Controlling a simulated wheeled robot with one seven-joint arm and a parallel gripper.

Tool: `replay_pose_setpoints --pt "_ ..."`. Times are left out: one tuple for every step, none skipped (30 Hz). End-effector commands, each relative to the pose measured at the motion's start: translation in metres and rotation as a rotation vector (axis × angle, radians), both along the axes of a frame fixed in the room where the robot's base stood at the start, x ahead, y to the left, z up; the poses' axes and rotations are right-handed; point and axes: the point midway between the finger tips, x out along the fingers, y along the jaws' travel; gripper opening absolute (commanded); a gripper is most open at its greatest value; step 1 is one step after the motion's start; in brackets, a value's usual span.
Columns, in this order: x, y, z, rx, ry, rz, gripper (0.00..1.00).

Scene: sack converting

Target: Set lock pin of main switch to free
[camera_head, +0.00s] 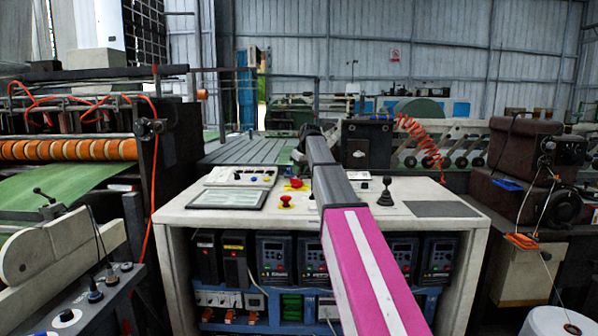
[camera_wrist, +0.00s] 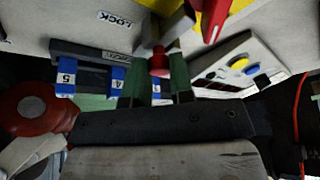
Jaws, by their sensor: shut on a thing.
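In the wrist view, my gripper (camera_wrist: 157,84) has its two green-padded fingers on either side of a small red lock pin (camera_wrist: 160,62) and is shut on it. A white plate lettered LOCK (camera_wrist: 115,19) is up and left of the pin. Above right is the main switch, with a red handle (camera_wrist: 213,18) on a yellow plate (camera_wrist: 242,8). The pin's far end and seat are not clear. In the head view, my arm reaches over the white console and hides the gripper and pin.
Blue tags numbered 5 (camera_wrist: 66,78) and 4 (camera_wrist: 118,80) and a large red knob (camera_wrist: 38,110) are left of the fingers. A button panel (camera_wrist: 232,68) is at right.

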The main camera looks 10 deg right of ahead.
Motion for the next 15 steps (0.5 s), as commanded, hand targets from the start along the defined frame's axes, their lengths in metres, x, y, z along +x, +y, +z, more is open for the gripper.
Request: replay_pose_setpoints --pt "0.009 -0.001 0.001 0.0 0.0 0.0 0.0" --pt "0.014 -0.002 0.001 0.0 0.0 0.0 0.0" --pt "0.02 -0.003 0.001 0.0 0.0 0.0 0.0" --pt "0.025 -0.004 0.001 0.0 0.0 0.0 0.0" --pt "0.028 -0.005 0.001 0.0 0.0 0.0 0.0" --pt "0.031 -0.006 0.001 0.0 0.0 0.0 0.0" --pt "0.031 -0.006 0.0 0.0 0.0 0.0 0.0" --pt "0.031 -0.006 0.0 0.0 -0.001 0.0 0.0" --pt "0.03 -0.006 0.0 0.0 -0.001 0.0 0.0" --pt "0.03 -0.006 0.0 0.0 -0.003 -0.001 0.0" --pt "0.03 -0.006 0.0 0.0 -0.003 -0.001 0.0" --pt "0.03 -0.006 0.0 -0.001 -0.003 -0.001 0.0" --pt "0.031 -0.006 0.0 -0.001 -0.004 -0.001 0.0" --pt "0.031 -0.006 0.0 -0.001 -0.004 -0.001 0.25" --pt "0.031 -0.006 0.0 -0.001 -0.004 -0.001 0.38"
